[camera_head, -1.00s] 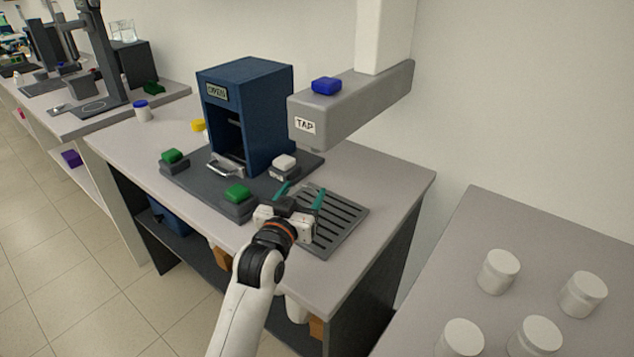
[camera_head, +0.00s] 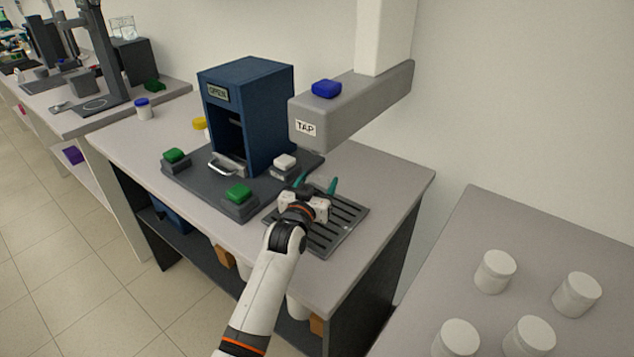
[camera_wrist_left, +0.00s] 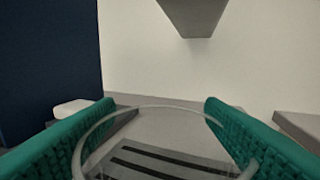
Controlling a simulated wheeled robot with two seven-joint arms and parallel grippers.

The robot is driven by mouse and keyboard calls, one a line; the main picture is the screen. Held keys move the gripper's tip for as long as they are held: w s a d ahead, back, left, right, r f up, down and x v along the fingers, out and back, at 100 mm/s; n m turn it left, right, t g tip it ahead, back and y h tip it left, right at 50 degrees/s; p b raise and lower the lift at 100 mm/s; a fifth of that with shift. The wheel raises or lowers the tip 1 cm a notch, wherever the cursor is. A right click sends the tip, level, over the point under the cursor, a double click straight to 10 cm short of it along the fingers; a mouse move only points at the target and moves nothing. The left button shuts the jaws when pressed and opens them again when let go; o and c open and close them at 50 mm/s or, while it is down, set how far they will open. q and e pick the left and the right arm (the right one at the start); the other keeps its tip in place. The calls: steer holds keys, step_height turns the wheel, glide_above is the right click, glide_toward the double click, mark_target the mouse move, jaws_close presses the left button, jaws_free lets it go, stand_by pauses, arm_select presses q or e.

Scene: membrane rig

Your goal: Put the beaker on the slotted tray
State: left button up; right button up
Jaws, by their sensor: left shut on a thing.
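The clear glass beaker (camera_wrist_left: 165,140) is between the teal fingers of my left gripper (camera_wrist_left: 159,108) in the left wrist view, its round rim showing. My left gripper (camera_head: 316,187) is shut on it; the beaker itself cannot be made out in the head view. The gripper is over the dark slotted tray (camera_head: 346,222) on the bench, toward its back left part. The tray's slots (camera_wrist_left: 150,160) show through and below the glass. Whether the beaker touches the tray cannot be told. My right gripper is not in view.
A grey tap arm (camera_head: 345,112) with a blue button (camera_head: 326,89) overhangs behind the tray. A blue cabinet (camera_head: 262,115) stands on a dark base to the left, with green buttons (camera_head: 239,193) and a white one (camera_head: 285,161). White jars (camera_head: 495,272) stand on the right table.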

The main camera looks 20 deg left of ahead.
arm_select(q)
steer(key=shift+f, duration=0.1)
steer(key=o, duration=1.4)
steer(key=s+b, duration=0.1)
steer(key=s, duration=1.1)
steer(key=shift+a, duration=0.15)
